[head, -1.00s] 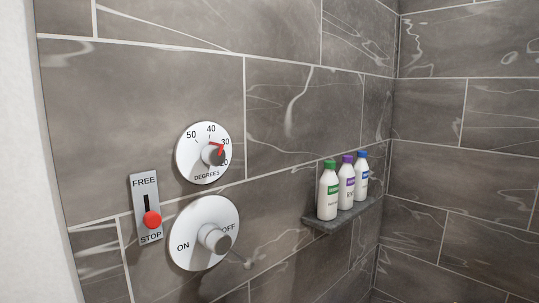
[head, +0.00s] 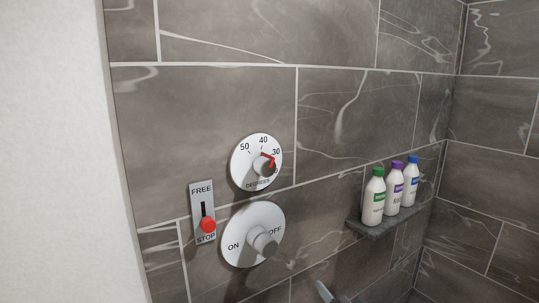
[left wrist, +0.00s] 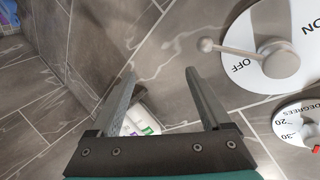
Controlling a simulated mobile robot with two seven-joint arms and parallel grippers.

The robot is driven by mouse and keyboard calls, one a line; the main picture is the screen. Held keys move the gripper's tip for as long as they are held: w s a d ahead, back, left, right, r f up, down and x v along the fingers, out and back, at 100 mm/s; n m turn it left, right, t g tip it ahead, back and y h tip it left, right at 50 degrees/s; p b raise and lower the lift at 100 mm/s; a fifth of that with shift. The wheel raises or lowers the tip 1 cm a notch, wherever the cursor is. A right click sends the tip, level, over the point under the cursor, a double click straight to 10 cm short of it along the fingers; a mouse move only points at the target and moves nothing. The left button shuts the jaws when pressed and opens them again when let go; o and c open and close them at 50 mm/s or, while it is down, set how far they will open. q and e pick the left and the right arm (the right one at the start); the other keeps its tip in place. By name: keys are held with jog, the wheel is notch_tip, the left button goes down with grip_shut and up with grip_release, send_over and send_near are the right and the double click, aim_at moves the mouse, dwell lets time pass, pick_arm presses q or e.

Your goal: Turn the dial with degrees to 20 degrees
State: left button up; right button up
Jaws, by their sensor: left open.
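The degrees dial (head: 244,168) is a round white plate on the tiled wall, with a grey knob (head: 266,169) and a red pointer close to the 30 mark. The 20 mark is mostly hidden behind the knob in the head view. The dial (left wrist: 294,113) is cut off at the lower right of the left wrist view, where 20 and 30 can be read. My left gripper (left wrist: 160,72) is open and empty, apart from the dial. Only a bit of the left gripper (head: 325,292) shows at the bottom of the head view. My right gripper is not in view.
Below the degrees dial is a larger ON/OFF dial (head: 237,228) with a protruding lever. A FREE/STOP slider (head: 208,224) with a red knob is to the left. Three bottles (head: 394,189) stand on a wall shelf (head: 366,228) at right. A white wall edge (head: 60,150) is at left.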

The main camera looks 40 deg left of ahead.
pick_arm(q)
notch_tip(320, 180, up, 18)
jog(key=s+a+n+g+y+p, duration=0.1)
jog(key=s+n+y+p, duration=0.1)
jog(key=n+y, duration=0.3)
jog(key=n+g+y+p, duration=0.1)
jog(key=n+g+y, duration=0.15)
jog(key=n, duration=0.65)
send_near(269, 168)
jog(key=shift+g+h, duration=0.35)
jog(key=shift+h, duration=0.1)
jog(key=p+x, duration=0.1)
jog(key=x, duration=0.2)
jog(key=p+x, duration=0.1)
jog(key=x, duration=0.3)
jog(key=r+p+x, duration=0.1)
jog(key=x, duration=0.2)
jog(key=shift+w+a, duration=0.15)
jog(key=shift+a, duration=0.1)
grip_shut()
